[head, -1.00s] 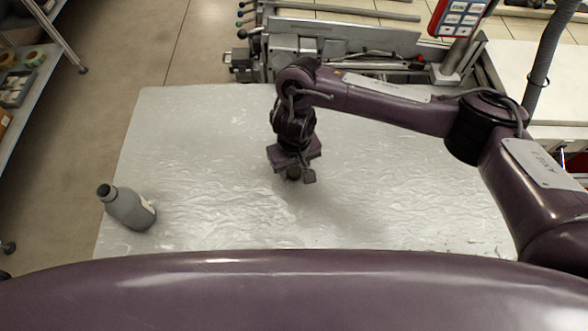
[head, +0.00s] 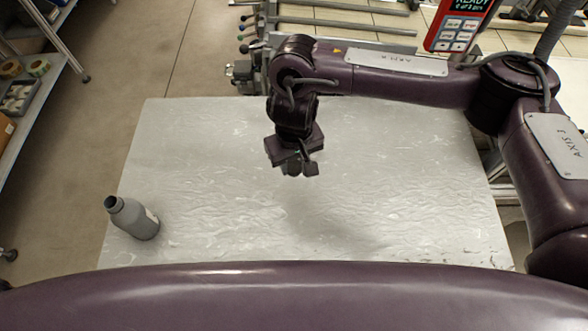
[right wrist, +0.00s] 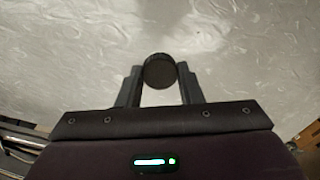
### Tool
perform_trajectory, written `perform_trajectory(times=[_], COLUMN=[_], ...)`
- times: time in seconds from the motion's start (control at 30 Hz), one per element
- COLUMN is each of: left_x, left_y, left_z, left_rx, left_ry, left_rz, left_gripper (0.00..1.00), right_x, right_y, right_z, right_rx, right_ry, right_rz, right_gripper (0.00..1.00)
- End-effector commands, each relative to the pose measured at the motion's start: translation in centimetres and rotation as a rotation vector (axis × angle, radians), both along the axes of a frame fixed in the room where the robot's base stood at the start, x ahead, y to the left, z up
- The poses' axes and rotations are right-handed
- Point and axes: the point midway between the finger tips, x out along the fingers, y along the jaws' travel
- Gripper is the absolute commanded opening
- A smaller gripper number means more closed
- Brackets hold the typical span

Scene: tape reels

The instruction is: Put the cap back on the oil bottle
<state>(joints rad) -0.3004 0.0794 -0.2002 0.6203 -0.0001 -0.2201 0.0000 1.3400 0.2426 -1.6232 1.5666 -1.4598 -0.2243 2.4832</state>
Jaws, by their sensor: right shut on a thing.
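The grey oil bottle (head: 135,219) stands near the left front corner of the table, with a pale label on its side and its dark neck open at the top. My right gripper (head: 293,170) is above the middle of the table, well to the right of the bottle. It is shut on the dark round cap (right wrist: 159,71), which shows between the two fingers in the right wrist view. In the head view the cap is small and mostly hidden by the gripper. My left gripper is not in view.
The silver-white crinkled table top (head: 400,190) is otherwise bare, with free room between gripper and bottle. Grey machinery and rods stand behind it. A red panel (head: 458,25) is at the back right. A shelf (head: 22,95) with tape reels is at the far left.

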Motion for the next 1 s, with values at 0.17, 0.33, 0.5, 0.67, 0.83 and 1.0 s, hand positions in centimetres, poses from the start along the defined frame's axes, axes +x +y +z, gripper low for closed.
perform_trajectory(times=[0.17, 0.33, 0.5, 0.67, 0.83, 1.0], left_x=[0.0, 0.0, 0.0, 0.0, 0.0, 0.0], left_y=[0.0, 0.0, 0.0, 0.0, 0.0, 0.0], left_z=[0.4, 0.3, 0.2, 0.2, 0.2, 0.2], left_rx=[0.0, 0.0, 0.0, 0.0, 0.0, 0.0], left_ry=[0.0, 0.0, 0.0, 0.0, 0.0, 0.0], left_rz=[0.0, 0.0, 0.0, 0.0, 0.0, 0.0], left_gripper=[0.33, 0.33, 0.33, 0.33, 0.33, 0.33], right_x=[0.2, 0.1, 0.1, 0.0, 0.0, -0.1], right_y=[-0.1, -0.1, -0.1, 0.0, -0.1, 0.0], right_z=[4.7, 7.9, 10.2, 11.3, 11.7, 11.7], right_rx=[-0.002, -0.002, -0.001, -0.001, -0.002, -0.001], right_ry=[-0.006, -0.005, -0.002, 0.0, 0.001, 0.002], right_rz=[0.001, 0.001, 0.0, 0.0, -0.001, -0.001], right_gripper=[0.12, 0.12, 0.12, 0.12, 0.12, 0.12])
